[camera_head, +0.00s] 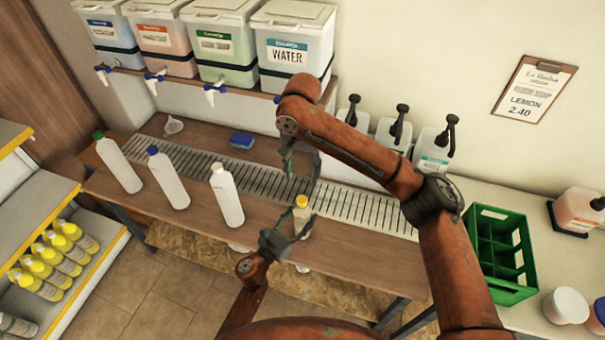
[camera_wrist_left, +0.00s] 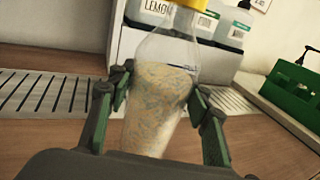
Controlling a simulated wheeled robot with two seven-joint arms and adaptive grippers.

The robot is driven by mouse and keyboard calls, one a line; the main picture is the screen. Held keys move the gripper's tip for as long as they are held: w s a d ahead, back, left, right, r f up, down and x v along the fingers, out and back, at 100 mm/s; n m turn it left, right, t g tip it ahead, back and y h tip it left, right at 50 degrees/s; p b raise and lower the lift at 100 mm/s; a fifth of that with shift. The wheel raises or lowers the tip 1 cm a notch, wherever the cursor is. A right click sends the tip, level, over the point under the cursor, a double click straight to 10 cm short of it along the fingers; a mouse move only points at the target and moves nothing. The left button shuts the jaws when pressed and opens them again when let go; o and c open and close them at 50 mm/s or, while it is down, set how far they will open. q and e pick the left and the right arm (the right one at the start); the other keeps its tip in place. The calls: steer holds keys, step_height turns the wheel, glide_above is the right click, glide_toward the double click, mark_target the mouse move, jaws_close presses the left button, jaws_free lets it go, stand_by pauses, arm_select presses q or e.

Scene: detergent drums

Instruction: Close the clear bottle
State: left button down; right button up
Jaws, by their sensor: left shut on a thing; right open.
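The clear bottle (camera_head: 302,219) stands upright near the front of the wooden counter, with a yellow cap (camera_head: 301,201) at its top. In the left wrist view the clear bottle (camera_wrist_left: 158,108) holds pale, blue-flecked contents, and the yellow cap (camera_wrist_left: 187,5) is cut by the top edge. I cannot tell how tightly the cap sits. My left gripper (camera_head: 288,237) is shut on the bottle's body, a finger on each side; its fingers also show in the left wrist view (camera_wrist_left: 162,98). My right gripper (camera_head: 300,178) is open and empty just above the cap, fingers pointing down.
White bottles with green (camera_head: 119,164), blue (camera_head: 168,179) and white (camera_head: 227,195) caps stand to the left. A metal drain grate (camera_head: 255,178) runs behind. A blue sponge (camera_head: 242,140) and a funnel (camera_head: 173,125) lie at the back. A green crate (camera_head: 500,250) is at right.

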arm_select(q)
steer(key=c, duration=0.9)
jaws_free()
steer(key=shift+c, duration=0.2)
steer(key=v, duration=1.2)
